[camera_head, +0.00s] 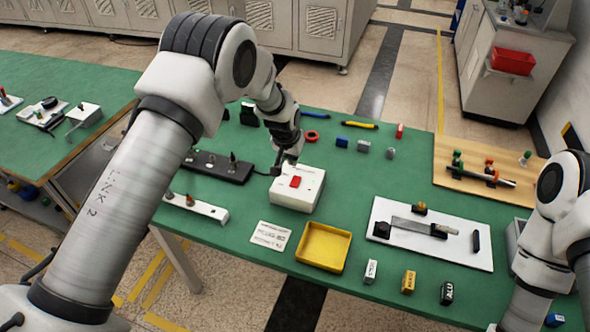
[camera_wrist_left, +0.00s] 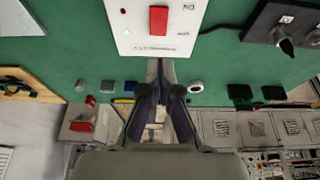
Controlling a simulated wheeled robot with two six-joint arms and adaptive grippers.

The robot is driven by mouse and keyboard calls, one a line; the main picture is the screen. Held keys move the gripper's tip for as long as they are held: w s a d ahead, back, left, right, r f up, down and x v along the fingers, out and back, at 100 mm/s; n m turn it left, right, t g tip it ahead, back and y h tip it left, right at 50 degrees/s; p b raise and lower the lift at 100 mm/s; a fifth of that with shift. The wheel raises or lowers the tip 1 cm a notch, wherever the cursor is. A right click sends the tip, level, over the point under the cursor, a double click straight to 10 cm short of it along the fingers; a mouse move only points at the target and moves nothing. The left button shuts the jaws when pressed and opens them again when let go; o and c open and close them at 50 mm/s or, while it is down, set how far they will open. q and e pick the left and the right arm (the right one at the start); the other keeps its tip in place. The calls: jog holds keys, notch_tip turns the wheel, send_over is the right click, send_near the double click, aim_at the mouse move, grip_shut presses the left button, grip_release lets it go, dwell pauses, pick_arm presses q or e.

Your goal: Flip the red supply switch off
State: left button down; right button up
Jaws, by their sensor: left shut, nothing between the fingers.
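The red supply switch (camera_head: 295,181) is a rocker set in the top of a white box (camera_head: 312,197) on the green bench. In the left wrist view the red rocker (camera_wrist_left: 158,20) shows large, with the white box (camera_wrist_left: 130,40) around it and a small red lamp (camera_wrist_left: 123,11) beside it. I cannot tell which way the rocker is tipped. My left gripper (camera_head: 284,163) is shut and empty at the box's far edge, close to the switch. Its fingertips (camera_wrist_left: 155,68) meet just short of the box edge in the wrist view. I cannot tell whether they touch it. My right gripper is out of view.
A black socket strip (camera_head: 222,166) with a cable lies left of the box. A yellow tray (camera_head: 323,246) and a paper card (camera_head: 270,235) lie in front. A white board (camera_head: 463,252) and a wooden board (camera_head: 507,185) are to the right. Small blocks lie around.

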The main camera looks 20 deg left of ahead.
aim_at(296, 177)
pick_arm(q)
jog(key=p+x, duration=0.1)
jog(key=x, duration=0.4)
jog(key=p+x, duration=0.1)
jog(key=x, duration=0.2)
jog(key=shift+s+f+p, duration=0.1)
jog(key=shift+s+p, duration=0.2)
jog(key=shift+p, duration=0.05)
jog(key=shift+s, duration=0.1)
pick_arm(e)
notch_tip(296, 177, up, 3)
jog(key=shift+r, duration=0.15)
pick_arm(q)
jog(key=shift+f, duration=0.15)
